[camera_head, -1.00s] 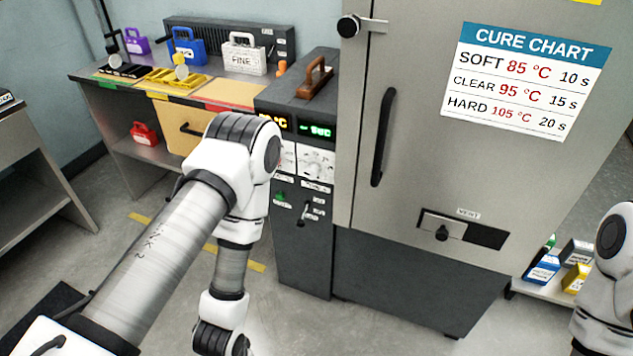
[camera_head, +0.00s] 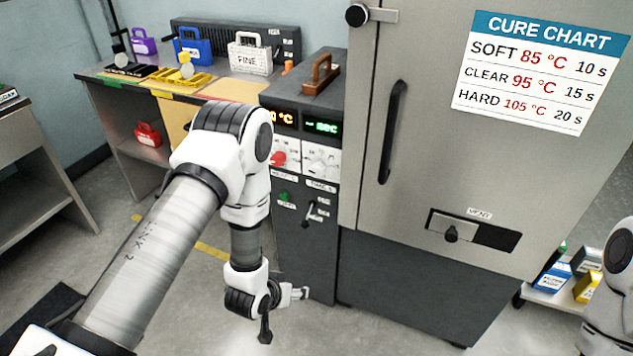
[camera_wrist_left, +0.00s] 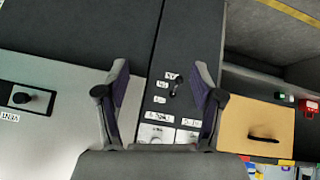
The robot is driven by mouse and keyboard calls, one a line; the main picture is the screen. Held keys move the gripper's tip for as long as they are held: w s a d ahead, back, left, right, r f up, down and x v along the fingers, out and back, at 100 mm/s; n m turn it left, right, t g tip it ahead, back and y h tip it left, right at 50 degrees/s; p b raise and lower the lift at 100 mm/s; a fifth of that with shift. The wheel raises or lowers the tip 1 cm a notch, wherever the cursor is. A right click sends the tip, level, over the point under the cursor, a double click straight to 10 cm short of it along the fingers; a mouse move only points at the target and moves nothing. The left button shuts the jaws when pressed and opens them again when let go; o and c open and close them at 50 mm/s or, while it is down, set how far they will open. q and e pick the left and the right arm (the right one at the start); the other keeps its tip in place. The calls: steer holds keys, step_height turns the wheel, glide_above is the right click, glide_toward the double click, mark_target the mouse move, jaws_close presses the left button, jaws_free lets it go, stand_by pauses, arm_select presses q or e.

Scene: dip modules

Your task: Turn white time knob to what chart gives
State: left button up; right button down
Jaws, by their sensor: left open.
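The white time knob (camera_head: 320,160) sits on a white dial panel under a green display (camera_head: 322,127) reading "-- sec". Its exact pointer angle is too small to read. The cure chart (camera_head: 540,72) on the grey door lists SOFT 85 °C 10 s, CLEAR 95 °C 15 s and HARD 105 °C 20 s. My left gripper (camera_head: 284,314) is open and empty, below the dials in front of the dark control column. In the left wrist view, the dial panels (camera_wrist_left: 156,135) show upside down between the open fingers (camera_wrist_left: 161,85). My right gripper is out of view.
A red knob (camera_head: 279,158) sits left of the time knob. A black lever (camera_head: 307,218) and a green button (camera_head: 284,197) are below. The door handle (camera_head: 391,130) juts out on the right. Coloured modules (camera_head: 190,48) stand on the left bench.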

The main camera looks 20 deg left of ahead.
arm_select(q)
steer(key=w+a+r+t+b, duration=0.2)
steer(key=w+t+b, duration=0.4)
steer(key=w, duration=0.9)
steer(key=t+b, duration=0.4)
steer(key=b, duration=0.8)
glide_toward(315, 173)
steer(key=w, duration=0.4)
steer(key=shift+w+d+n, duration=0.15)
steer(key=shift+w+n, duration=0.15)
steer(key=shift+n, duration=0.1)
steer(key=w+b, duration=0.1)
steer(key=w, duration=0.5)
steer(key=shift+w+d+f, duration=0.1)
steer(key=shift+w, duration=0.3)
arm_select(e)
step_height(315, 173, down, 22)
arm_select(q)
steer(key=shift+c, duration=0.3)
steer(key=c, duration=1.1)
